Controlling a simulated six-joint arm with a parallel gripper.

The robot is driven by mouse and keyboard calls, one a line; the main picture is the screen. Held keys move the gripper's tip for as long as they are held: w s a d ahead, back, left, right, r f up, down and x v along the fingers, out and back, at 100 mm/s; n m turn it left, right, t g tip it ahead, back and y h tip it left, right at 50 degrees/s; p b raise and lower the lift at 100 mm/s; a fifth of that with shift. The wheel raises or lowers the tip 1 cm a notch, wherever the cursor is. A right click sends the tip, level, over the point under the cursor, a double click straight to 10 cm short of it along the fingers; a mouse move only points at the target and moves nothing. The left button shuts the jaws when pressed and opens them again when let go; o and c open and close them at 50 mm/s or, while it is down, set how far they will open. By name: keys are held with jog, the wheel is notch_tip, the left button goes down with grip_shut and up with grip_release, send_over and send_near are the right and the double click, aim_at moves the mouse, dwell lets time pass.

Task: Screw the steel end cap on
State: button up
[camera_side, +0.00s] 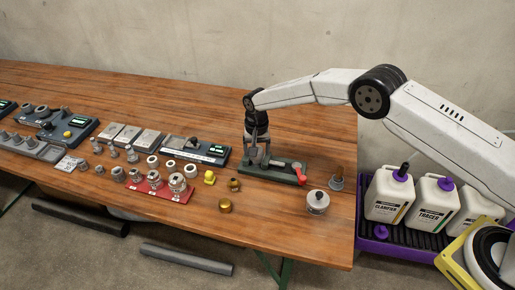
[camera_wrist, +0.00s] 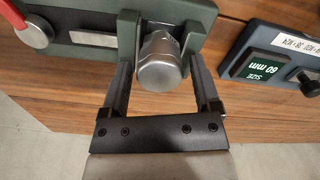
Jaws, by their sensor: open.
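A silvery steel end cap (camera_wrist: 160,62) sits in the green vise (camera_wrist: 200,14), between its jaws, with its rounded closed end facing my wrist camera. My gripper (camera_side: 257,155) is at the left part of the vise in the side view. In the wrist view its two dark fingers are open, one on each side of the cap, with a gap visible near each. In the side view the fingers largely hide the cap. Whatever is behind the cap is hidden, so I cannot tell how far it is seated.
The vise's red handle (camera_side: 300,174) is at its right. A size readout box (camera_side: 203,152) stands left of the vise. Brass fittings (camera_side: 225,205), a red tray (camera_side: 158,189) of steel fittings and a round white-topped container (camera_side: 317,202) stand nearby. White jugs (camera_side: 388,195) are beyond the table's right edge.

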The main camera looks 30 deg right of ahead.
jog(key=n, duration=0.4)
jog(key=shift+n, duration=0.4)
jog(key=shift+n, duration=0.3)
jog(key=shift+n, duration=2.7)
grip_shut()
jog(key=shift+m, duration=0.3)
jog(key=shift+m, duration=2.8)
